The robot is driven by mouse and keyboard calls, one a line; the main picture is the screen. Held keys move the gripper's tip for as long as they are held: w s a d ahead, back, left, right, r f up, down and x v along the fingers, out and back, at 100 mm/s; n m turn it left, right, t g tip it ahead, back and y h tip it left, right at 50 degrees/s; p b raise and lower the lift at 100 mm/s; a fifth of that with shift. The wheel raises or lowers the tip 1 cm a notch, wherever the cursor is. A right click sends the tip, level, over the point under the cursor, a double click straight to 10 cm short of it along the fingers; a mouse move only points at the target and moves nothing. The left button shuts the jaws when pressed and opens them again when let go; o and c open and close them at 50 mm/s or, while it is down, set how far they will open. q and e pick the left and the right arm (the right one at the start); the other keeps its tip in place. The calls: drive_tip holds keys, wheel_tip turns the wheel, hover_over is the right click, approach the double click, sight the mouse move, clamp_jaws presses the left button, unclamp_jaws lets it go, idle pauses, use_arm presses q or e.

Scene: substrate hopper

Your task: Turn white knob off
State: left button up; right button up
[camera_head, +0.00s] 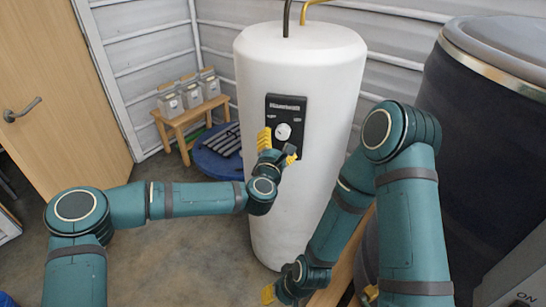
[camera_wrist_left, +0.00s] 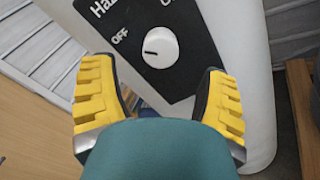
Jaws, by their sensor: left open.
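The white knob (camera_head: 283,131) is on a black panel (camera_head: 272,104) on the front of the white tank. A second label beyond the knob is cut off by the top edge. My left gripper (camera_head: 277,149) is open, just below and in front of the knob. In the left wrist view its yellow fingers (camera_wrist_left: 154,72) are spread apart with nothing between them. My right gripper (camera_head: 268,294) is low at the bottom edge, partly cut off.
The white tank (camera_head: 315,70) stands upright with pipes on top. A large dark barrel (camera_head: 480,130) is at the right. A wooden bench (camera_head: 185,125) with several containers and a blue round object (camera_head: 215,160) are behind left. A wooden door (camera_head: 60,90) is at far left.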

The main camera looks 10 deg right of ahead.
use_arm(q)
drive_tip(key=v, duration=0.6)
drive_tip(key=shift+s, duration=0.2)
drive_tip(key=shift+a+f, duration=0.1)
drive_tip(key=s+a+f+m+g, duration=0.35)
drive_tip(key=f+m, duration=0.25)
drive_tip(key=f, duration=0.3)
drive_tip(key=s+a+f+m+g, duration=0.2)
drive_tip(key=s+f+m+g, duration=0.3)
drive_tip(key=f, duration=0.3)
drive_tip(key=s+a+f+m+g+y, duration=0.2)
drive_tip(key=s+a+f+m, duration=0.2)
drive_tip(key=s+a, duration=0.3)
drive_tip(key=s+a+f+m+g+y, duration=0.2)
drive_tip(key=s+a+f+m, duration=0.3)
drive_tip(key=a, duration=0.6)
wheel_tip(320, 180, down, 2)
drive_tip(key=s+g, duration=0.1)
drive_tip(key=s, duration=0.1)
drive_tip(key=shift+s+a+g, duration=0.35)
drive_tip(key=shift+a, duration=0.05)
drive_tip(key=shift+f, duration=0.1)
